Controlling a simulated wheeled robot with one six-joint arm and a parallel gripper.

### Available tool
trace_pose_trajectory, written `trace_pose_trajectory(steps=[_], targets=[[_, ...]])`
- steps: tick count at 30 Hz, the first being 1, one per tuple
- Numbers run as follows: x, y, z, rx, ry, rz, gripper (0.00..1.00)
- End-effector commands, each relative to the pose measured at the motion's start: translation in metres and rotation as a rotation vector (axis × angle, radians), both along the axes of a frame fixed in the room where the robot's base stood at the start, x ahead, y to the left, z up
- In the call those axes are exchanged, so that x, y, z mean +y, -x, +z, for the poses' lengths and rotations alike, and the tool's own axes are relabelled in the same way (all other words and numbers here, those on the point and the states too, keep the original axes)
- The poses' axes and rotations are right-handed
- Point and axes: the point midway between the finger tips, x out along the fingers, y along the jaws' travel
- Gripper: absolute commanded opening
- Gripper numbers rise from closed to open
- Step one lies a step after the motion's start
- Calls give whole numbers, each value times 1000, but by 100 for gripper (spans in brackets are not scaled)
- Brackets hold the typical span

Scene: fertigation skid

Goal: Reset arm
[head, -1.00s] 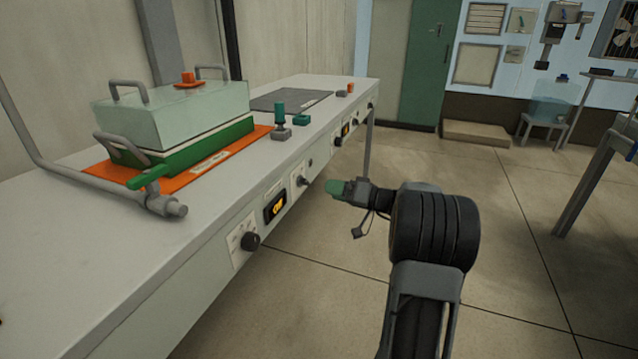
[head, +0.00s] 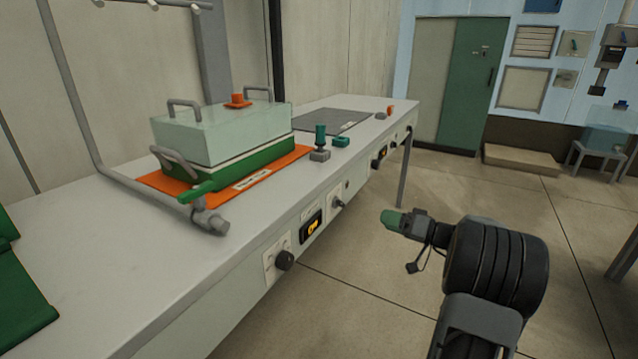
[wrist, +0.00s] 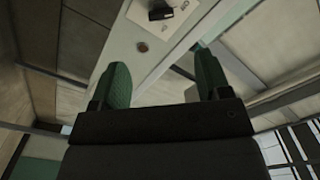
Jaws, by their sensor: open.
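My gripper (head: 391,219) has green fingertips and is held in the air in front of the bench, apart from the bench front and its controls. It points to the left, toward the bench. In the wrist view my gripper (wrist: 163,80) shows two green fingers spread wide apart, with nothing between them. Beyond them lies the pale bench front with a control plate (wrist: 160,14) bearing a dark part. My black upper arm shows at the lower right of the head view.
The bench (head: 120,285) carries a clear-lidded green box (head: 222,135) on an orange mat (head: 290,158), with a grey pipe frame (head: 85,125) around it. A black knob (head: 285,260) and a lit display (head: 312,227) sit on its front. The floor (head: 500,195) beyond my arm is clear.

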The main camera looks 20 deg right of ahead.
Motion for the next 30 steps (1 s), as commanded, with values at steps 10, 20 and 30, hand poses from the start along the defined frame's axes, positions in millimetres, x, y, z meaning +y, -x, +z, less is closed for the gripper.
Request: trace_pose_trajectory(steps=[10,20,30], targets=[[73,12,66,239,64,144,70],[193,92,174,767,406,261,70],[220,172,275,941,837,64,70]])
